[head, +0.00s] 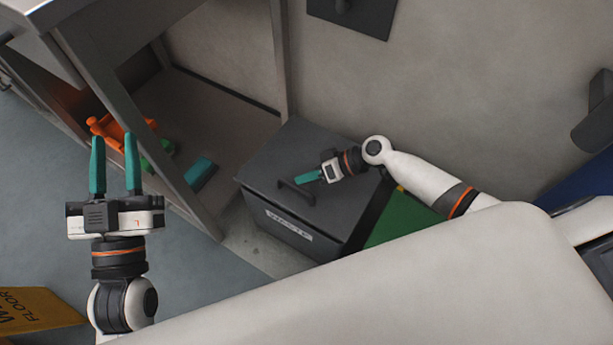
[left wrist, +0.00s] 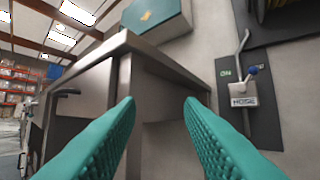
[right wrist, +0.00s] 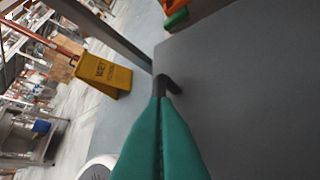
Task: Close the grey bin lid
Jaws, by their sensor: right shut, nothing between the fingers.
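The grey bin (head: 290,230) stands on the floor against the wall, with a white label on its front. Its lid (head: 300,150) lies flat over the top, and I see no gap at its front edge. A dark bar handle (head: 290,192) is on the lid near the front. My right gripper (head: 306,177) is shut and empty, its fingertips at the handle. In the right wrist view the handle (right wrist: 168,84) is just beyond the fingertips; whether they touch I cannot tell. My left gripper (head: 115,150) is open and empty, raised well away from the bin.
A metal bench frame (head: 135,110) stands left of the bin, with orange and teal items under it. A green box (head: 400,222) is right of the bin. A yellow floor sign (head: 38,310) stands at lower left. A hose lever (left wrist: 243,92) is on the wall.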

